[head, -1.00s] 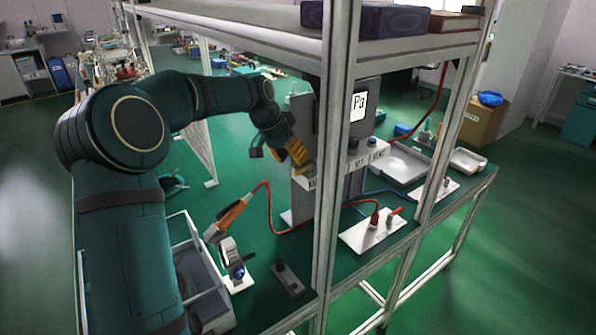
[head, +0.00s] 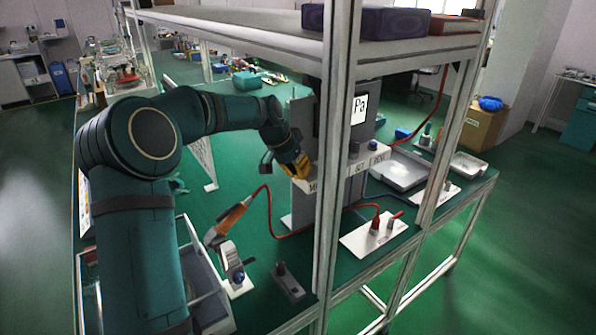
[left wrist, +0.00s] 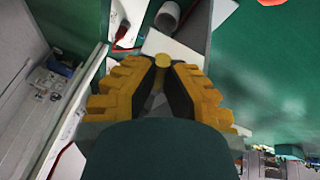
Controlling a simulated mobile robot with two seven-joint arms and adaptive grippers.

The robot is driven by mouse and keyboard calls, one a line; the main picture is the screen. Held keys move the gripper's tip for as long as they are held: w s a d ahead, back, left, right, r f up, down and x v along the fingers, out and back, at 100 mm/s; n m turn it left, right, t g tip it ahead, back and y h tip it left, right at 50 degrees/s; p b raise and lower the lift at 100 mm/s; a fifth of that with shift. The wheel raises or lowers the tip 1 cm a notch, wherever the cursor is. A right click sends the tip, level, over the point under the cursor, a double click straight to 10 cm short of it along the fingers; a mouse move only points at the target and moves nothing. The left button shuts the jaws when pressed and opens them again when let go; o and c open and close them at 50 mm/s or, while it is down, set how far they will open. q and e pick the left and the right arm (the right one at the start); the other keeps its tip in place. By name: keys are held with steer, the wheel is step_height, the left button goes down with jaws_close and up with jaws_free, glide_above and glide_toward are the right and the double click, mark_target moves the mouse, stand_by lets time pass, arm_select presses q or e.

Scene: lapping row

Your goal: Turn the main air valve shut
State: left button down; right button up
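The grey valve box (head: 340,172) stands on the green bench under the Pa display, with a white label strip along its front edge. The label at its left end begins with "MA"; the others look like SET and VENT. My left gripper (head: 303,168), with yellow fingers, is at that left end and hides the main valve in the head view. In the left wrist view, the yellow round knob of the main air valve (left wrist: 163,60) sits between the tips of my left gripper (left wrist: 163,66). The black pads close in against both its sides. My right gripper is in neither view.
A frame post (head: 336,200) and an upper shelf (head: 240,27) stand close in front of and above the box. A red hose runs to an orange-handled tool (head: 230,218) in a stand. A white plate (head: 372,238) with red fittings and grey trays (head: 400,168) lie right.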

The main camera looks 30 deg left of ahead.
mark_target(314, 180)
arm_select(q)
steer(key=shift+s+d+f, duration=0.1)
steer(key=shift+f, duration=0.05)
steer(key=shift+d+n+y, duration=0.4)
steer(key=shift+n, duration=0.6)
steer(key=n, duration=0.1)
steer(key=d+n+y, duration=0.1)
steer(key=n, duration=0.1)
steer(key=shift+d+t, duration=0.25)
steer(key=shift+t, duration=0.15)
steer(key=shift+w+d+f+n+y+b, duration=0.1)
steer(key=shift+w+d+n+y, duration=0.25)
steer(key=shift+n, duration=0.6)
steer(key=shift+d+r+n+y+b, duration=0.1)
steer(key=shift+d+n+y+b, duration=0.1)
steer(key=shift+n+y, duration=0.5)
steer(key=shift+w+d+f+n+y+b, duration=0.1)
steer(key=shift+w+d+n+y, duration=0.15)
steer(key=shift+n, duration=0.9)
steer(key=c, duration=1)
jaws_free()
steer(key=shift+a, duration=0.1)
